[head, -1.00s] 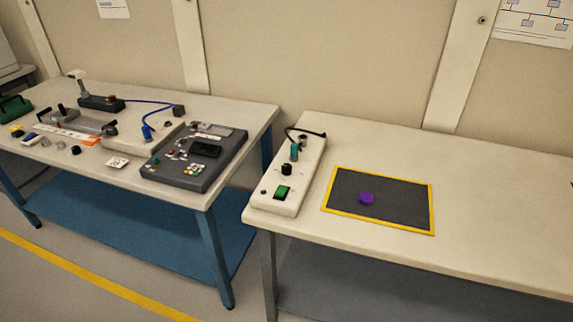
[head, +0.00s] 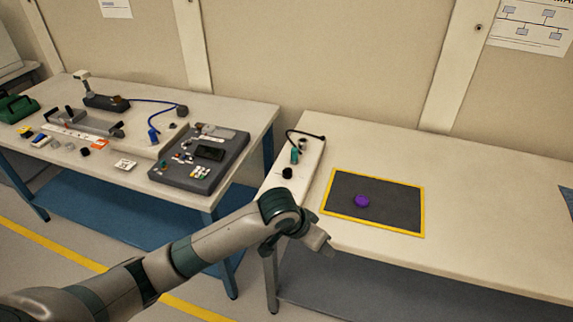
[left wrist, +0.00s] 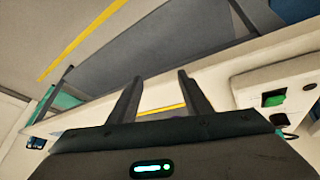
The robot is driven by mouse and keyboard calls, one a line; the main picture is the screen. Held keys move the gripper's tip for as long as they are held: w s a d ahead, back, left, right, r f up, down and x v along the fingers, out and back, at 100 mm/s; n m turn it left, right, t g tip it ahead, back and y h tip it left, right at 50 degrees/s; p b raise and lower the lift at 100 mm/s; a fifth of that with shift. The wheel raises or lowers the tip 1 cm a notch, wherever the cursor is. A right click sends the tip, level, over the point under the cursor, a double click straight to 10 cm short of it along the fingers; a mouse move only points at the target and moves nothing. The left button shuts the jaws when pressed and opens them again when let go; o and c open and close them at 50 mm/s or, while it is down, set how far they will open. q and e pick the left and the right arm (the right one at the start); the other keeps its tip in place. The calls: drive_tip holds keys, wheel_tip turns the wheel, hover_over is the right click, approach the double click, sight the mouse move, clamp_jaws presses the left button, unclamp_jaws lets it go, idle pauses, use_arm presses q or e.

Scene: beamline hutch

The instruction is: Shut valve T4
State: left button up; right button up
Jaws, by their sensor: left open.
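No label reading T4 is legible, so I cannot tell which part is the valve. A pale control box (head: 312,152) on the right table has a black knob (head: 287,173), a teal part (head: 295,155) and a black cable. A purple disc (head: 362,201) lies on a dark mat. My left gripper (head: 326,246) is at the right table's front edge, right of the box's near end. In the left wrist view its fingers (left wrist: 158,77) are apart and empty. My right gripper is out of view.
The yellow-bordered dark mat (head: 398,211) lies right of the box. The right table (head: 480,220) has free room beyond it. The left table carries a dark grey instrument (head: 180,178), a blue cable (head: 150,102) and several small parts. A gap separates the tables.

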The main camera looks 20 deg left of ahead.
sight(287, 171)
use_arm(q)
drive_tip(key=w+a+r+n+y, duration=0.3)
drive_tip(key=w+a+r+n, duration=0.1)
drive_tip(key=w+a+r, duration=1.1)
wheel_tip(287, 171, up, 4)
drive_tip(key=shift+w+a+f+n+y, duration=0.15)
drive_tip(key=shift+w+a+n+y, duration=0.2)
drive_tip(key=shift+a, duration=0.3)
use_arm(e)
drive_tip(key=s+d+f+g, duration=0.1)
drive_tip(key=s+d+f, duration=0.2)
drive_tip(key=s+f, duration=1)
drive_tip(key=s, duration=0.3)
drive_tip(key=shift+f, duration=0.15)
use_arm(q)
drive_tip(key=shift+w+f, duration=0.1)
drive_tip(key=shift+f, duration=0.05)
drive_tip(key=p+x, duration=0.3)
drive_tip(key=x, duration=1.4)
drive_tip(key=shift+w+d+p, duration=0.1)
drive_tip(key=shift+w+p, duration=0.1)
drive_tip(key=shift+p, duration=0.15)
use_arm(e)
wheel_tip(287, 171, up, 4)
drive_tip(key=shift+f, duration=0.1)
use_arm(q)
drive_tip(key=c, duration=1.1)
